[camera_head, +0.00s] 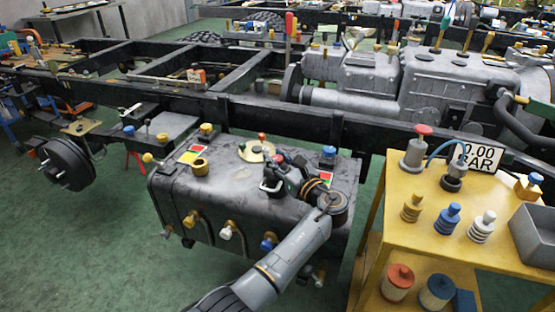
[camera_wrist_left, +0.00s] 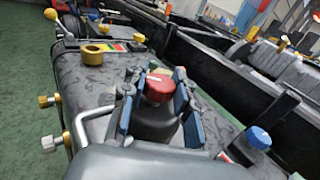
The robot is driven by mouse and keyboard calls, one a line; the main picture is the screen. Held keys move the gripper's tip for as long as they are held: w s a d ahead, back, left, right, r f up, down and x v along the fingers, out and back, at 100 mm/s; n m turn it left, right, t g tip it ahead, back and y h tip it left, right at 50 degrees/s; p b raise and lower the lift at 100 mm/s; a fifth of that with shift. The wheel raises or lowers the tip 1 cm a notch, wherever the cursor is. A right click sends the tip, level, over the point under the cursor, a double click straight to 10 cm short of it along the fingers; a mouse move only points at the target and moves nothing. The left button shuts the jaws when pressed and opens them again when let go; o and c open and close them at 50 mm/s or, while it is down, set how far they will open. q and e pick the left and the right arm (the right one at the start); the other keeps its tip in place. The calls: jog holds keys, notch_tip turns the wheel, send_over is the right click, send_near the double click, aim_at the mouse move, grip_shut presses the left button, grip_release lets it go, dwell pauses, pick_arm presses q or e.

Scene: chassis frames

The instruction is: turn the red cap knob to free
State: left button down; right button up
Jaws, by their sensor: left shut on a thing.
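The red cap knob (camera_head: 279,159) is on top of the dark grey tank (camera_head: 225,180), toward its right side. My left gripper (camera_head: 273,178) is at this knob and covers much of it in the head view. In the left wrist view the red cap (camera_wrist_left: 160,88) has a white mark and sits on a dark round body. The gripper's blue-padded fingers (camera_wrist_left: 160,112) are shut on the knob, one on each side. A coloured label plate (camera_head: 326,178) beside it is partly hidden by the gripper. My right gripper is not in view.
A blue knob (camera_head: 328,152) stands right of the gripper. A yellow ring fitting (camera_head: 199,167) stands on the tank's left, and a red-tipped lever (camera_head: 262,137) on a yellow disc behind. The chassis rail (camera_head: 262,116) runs behind the tank. A yellow cart (camera_head: 408,226) stands close on the right.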

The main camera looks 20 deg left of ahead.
aim_at(277, 158)
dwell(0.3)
pick_arm(q)
jog(key=c, duration=1)
grip_release()
notch_tip(277, 158, up, 10)
